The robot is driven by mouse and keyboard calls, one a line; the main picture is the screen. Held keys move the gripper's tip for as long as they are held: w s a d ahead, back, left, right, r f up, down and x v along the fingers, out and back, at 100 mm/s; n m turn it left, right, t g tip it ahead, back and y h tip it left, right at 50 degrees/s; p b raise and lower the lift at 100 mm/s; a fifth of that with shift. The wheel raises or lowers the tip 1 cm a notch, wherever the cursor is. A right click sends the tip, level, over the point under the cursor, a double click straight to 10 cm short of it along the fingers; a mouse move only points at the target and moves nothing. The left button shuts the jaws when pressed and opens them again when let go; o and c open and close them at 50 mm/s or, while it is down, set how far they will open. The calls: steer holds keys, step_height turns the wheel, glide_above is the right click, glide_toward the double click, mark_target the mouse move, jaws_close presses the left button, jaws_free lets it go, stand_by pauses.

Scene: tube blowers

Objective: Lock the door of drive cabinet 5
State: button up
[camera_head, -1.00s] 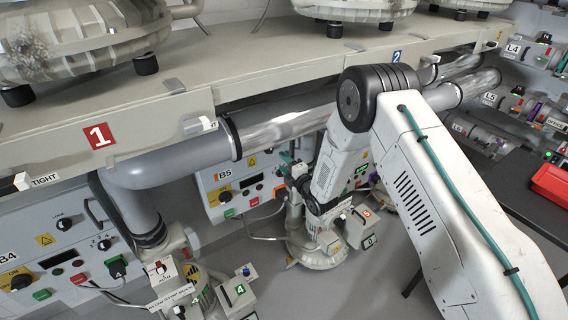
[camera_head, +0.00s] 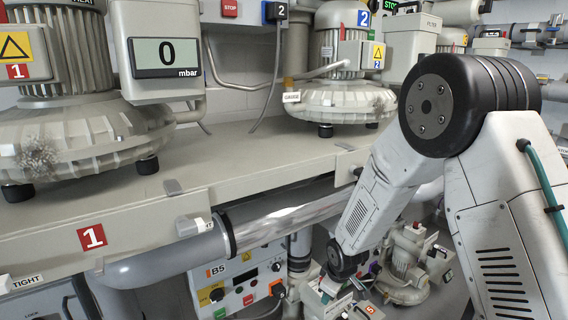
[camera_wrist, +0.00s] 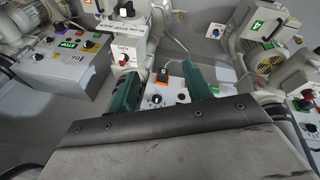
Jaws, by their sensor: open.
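In the wrist view, a small pale box front bears an orange label marked 5 (camera_wrist: 163,74). Below the label are a black knob (camera_wrist: 157,99) and a red knob or button (camera_wrist: 181,96). I cannot tell which part is the door lock. My gripper (camera_wrist: 160,71) is open, its two teal fingers pointing towards this box with nothing visible between them. Whether they touch it is unclear. In the head view, an orange label marked 5 (camera_head: 370,309) shows at the bottom edge. My gripper there is mostly hidden behind my arm and clutter.
The B5 panel (camera_head: 240,280) with knobs and buttons is left of my arm's lower end. A metal pipe (camera_head: 280,218) runs under the shelf edge (camera_head: 150,212). In the wrist view, a white housing with a red knob (camera_wrist: 122,59) is close to the left finger.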

steer(key=s+d+r+m, duration=0.3)
steer(key=s+d+r, duration=0.1)
steer(key=s+r, duration=0.6)
steer(key=s+d+r+m+g, duration=0.1)
steer(key=s+d+r+m, duration=0.3)
steer(key=s+r, duration=0.6)
steer(key=s+d+r+m+g, duration=0.1)
steer(key=s+d+r+m, duration=0.2)
steer(key=s+r, duration=0.8)
steer(key=shift+s+d+m+h, duration=0.3)
steer(key=shift+s+d, duration=0.6)
steer(key=shift+s, duration=1.65)
steer(key=shift+r, duration=0.1)
